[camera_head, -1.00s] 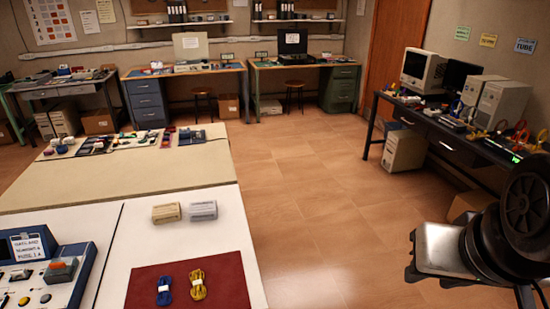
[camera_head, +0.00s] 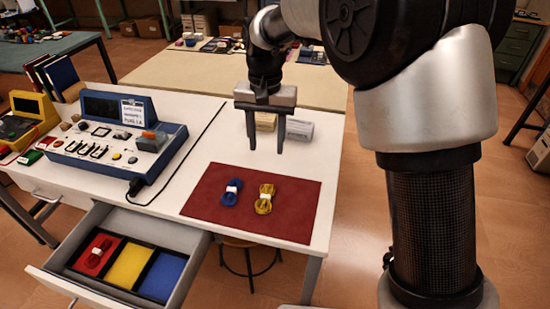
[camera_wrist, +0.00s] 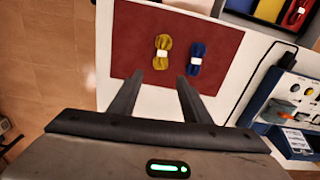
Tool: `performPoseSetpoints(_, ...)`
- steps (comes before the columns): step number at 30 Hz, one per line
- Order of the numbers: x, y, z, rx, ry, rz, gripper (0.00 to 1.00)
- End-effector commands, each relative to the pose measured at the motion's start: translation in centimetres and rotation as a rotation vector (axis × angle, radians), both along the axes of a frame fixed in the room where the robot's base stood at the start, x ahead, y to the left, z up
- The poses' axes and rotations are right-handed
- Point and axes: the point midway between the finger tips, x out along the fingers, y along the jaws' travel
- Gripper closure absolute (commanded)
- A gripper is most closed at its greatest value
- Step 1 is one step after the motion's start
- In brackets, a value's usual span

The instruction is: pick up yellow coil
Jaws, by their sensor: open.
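The yellow coil (camera_head: 265,198) lies on a dark red mat (camera_head: 196,204) on the white table, with a white band around its middle. A blue coil (camera_head: 231,192) lies just left of it. My gripper (camera_head: 267,146) is open and empty, pointing down above the table beyond the mat's far edge. In the wrist view the yellow coil (camera_wrist: 162,55) lies ahead of my open fingers (camera_wrist: 158,88), apart from them, and the blue coil (camera_wrist: 196,58) is to its right.
An open drawer (camera_head: 187,240) at the front left has red, yellow and blue compartments; a red coil (camera_head: 98,252) lies in the red one. A blue console (camera_head: 117,140) stands left of the mat. Two small boxes (camera_head: 298,130) stand behind the mat, partly behind my gripper.

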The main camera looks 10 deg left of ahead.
Motion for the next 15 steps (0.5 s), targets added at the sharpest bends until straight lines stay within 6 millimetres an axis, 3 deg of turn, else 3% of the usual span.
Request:
performPoseSetpoints(4,0.3,1.0,-2.3,-0.009,0.017,-0.004,0.56)
performPoseSetpoints(15,0.3,1.0,-9.9,-0.01,0.019,-0.004,0.56)
